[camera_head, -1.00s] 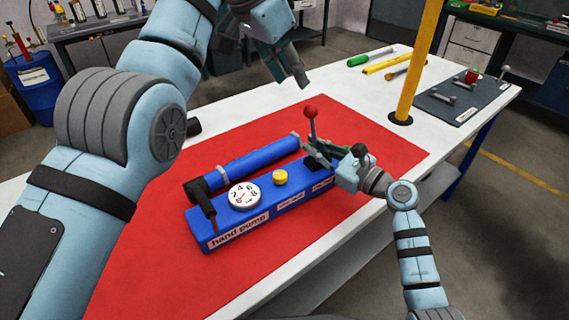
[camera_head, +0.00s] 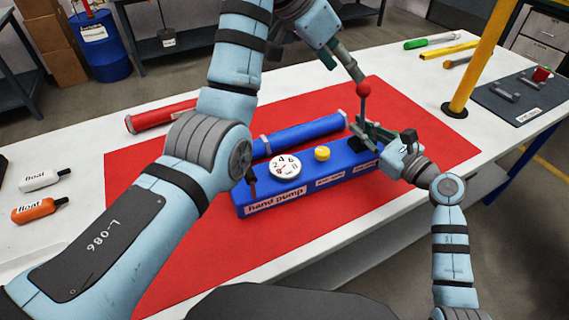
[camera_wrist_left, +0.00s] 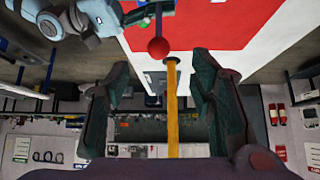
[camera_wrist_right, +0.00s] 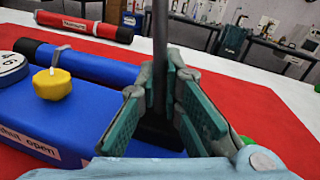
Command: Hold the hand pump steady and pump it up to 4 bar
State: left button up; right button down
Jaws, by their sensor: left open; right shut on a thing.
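The blue hand pump (camera_head: 350,168) lies on a red mat, with a blue tube (camera_head: 306,132) along its far side. It has a round white gauge (camera_head: 285,167), whose needle is too small to read, and a yellow knob (camera_head: 322,153). A dark lever with a red ball (camera_head: 363,90) stands nearly upright at its right end. My right gripper (camera_head: 370,134) is shut on the pump at the lever's foot; its green-padded fingers flank the dark rod (camera_wrist_right: 160,45). My left gripper (camera_head: 343,66) is open and empty just above the red ball, which shows near its fingertips in the left wrist view (camera_wrist_left: 158,48).
A yellow pole (camera_head: 484,58) stands on the table right of the mat. A grey mat with parts (camera_head: 515,110) lies beyond it. A red tube (camera_head: 162,115) lies at the back left. White (camera_head: 40,180) and orange (camera_head: 38,210) float bottles lie left.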

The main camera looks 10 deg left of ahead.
aim_at(360, 87)
pick_arm(q)
jog(key=x, duration=0.9)
jog(key=shift+d+f, duration=0.2)
jog(key=shift+f, duration=0.1)
grip_shut()
